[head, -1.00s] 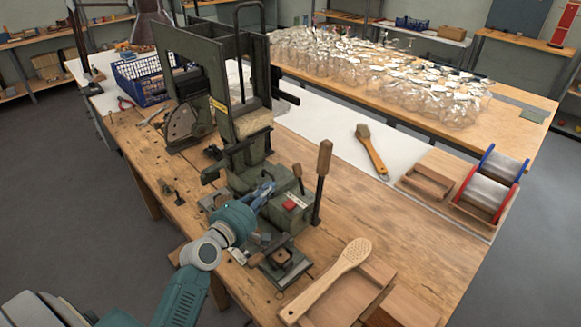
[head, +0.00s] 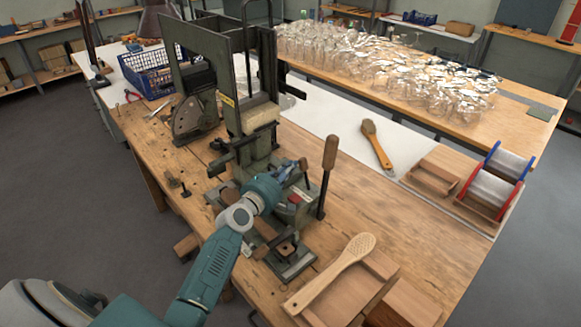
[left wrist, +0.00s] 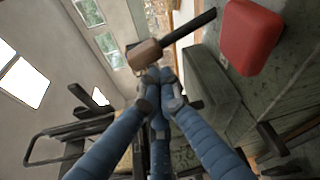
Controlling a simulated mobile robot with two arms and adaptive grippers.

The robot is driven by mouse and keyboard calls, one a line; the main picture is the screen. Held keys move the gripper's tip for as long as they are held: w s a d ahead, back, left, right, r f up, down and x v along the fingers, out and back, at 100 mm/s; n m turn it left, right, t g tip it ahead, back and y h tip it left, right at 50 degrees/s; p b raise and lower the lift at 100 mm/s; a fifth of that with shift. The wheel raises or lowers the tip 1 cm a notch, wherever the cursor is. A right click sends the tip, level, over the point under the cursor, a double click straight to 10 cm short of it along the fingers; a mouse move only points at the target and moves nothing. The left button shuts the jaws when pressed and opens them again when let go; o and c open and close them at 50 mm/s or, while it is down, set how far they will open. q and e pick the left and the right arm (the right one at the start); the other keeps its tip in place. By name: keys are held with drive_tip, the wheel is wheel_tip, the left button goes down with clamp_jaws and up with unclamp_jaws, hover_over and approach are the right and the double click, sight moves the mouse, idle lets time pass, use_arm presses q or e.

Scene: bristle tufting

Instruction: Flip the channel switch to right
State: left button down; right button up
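The channel switch is a short lever with a wooden knob (head: 303,164) on the green machine body (head: 294,212), left of a tall wooden-handled lever (head: 330,152). In the left wrist view its knob (left wrist: 143,55) sits on a dark shaft running up to the right. My left gripper (head: 288,174) is just left of the knob. In the left wrist view its blue fingers (left wrist: 160,80) are drawn together, tips just below the knob; I cannot tell whether they touch it. Nothing shows between them. The switch base is partly hidden. My right gripper is not in view.
A red button (left wrist: 250,36) is near the switch. The tall machine frame (head: 240,85) stands behind. Two wire spools (head: 490,185) stand at right.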

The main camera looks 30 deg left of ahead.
sight(303, 165)
use_arm(q)
drive_tip(key=shift+w, duration=0.1)
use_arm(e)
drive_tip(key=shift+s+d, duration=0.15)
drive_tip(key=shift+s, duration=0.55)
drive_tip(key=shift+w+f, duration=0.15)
